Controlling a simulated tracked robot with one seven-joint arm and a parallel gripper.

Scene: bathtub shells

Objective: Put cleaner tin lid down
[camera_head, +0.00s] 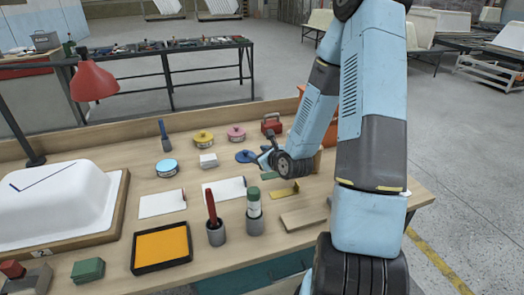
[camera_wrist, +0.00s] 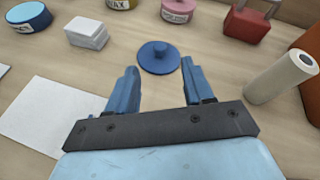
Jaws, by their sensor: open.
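A round blue lid with a knob (camera_wrist: 158,56) lies flat on the bench, knob up. In the head view the blue lid (camera_head: 245,156) is just left of my gripper (camera_head: 263,160). In the wrist view my gripper (camera_wrist: 158,82) is open and empty, and the lid sits just beyond and between its fingertips, apart from them. A blue tin (camera_head: 167,168) stands to the left on the bench; it also shows at the top left of the wrist view (camera_wrist: 28,18). Its label is not readable.
A white block (camera_head: 208,160), a yellow tin (camera_head: 203,139), a pink tin (camera_head: 236,133) and a red box with a handle (camera_head: 271,124) stand around the lid. A pale roll (camera_wrist: 280,78) is right of my gripper. White sheets (camera_head: 162,203) lie nearer the front.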

